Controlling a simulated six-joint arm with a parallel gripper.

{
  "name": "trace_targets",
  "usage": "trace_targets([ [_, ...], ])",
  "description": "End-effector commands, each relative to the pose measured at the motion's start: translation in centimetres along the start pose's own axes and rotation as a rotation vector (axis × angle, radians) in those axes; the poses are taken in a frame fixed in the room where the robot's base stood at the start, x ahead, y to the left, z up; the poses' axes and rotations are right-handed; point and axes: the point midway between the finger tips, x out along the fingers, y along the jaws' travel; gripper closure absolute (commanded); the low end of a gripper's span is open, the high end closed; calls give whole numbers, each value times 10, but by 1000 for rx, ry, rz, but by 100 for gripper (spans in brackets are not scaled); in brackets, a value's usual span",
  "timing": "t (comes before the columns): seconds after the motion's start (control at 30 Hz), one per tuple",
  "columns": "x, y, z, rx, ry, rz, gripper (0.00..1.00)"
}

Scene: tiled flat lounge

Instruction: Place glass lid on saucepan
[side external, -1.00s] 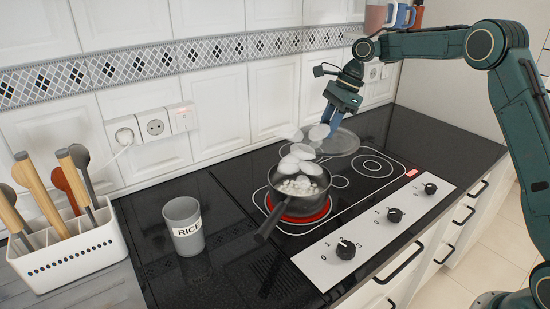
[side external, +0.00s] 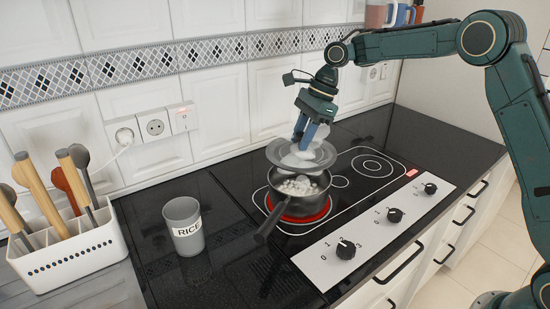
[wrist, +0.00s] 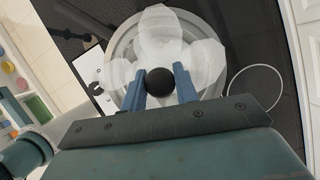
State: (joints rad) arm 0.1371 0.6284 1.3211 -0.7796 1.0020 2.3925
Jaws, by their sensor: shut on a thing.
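The saucepan (side external: 300,208) is dark with a black handle toward the front left. It sits on the glowing red burner and holds white lumps, with pale steam above it. The glass lid (side external: 322,155) is a clear disc with a grey rim, held above the back of the pan and apart from it. My gripper (side external: 303,133) is shut on the lid's black knob. In the wrist view the round knob (wrist: 160,85) sits between the two blue fingers (wrist: 160,83). Steam shows over the lid there, and the pan beneath is mostly hidden.
A grey rice cup (side external: 184,226) stands on the black counter left of the pan. A white utensil holder (side external: 75,255) is at the far left. The control panel with knobs (side external: 346,249) lies in front. The right side of the hob is clear.

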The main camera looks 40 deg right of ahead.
Motion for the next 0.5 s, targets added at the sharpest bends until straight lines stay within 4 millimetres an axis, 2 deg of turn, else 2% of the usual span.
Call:
trace_targets([
  [0.2,26,0,-10,0,0,0,100],
  [0.5,32,0,-13,-1,-1,-1,100],
])
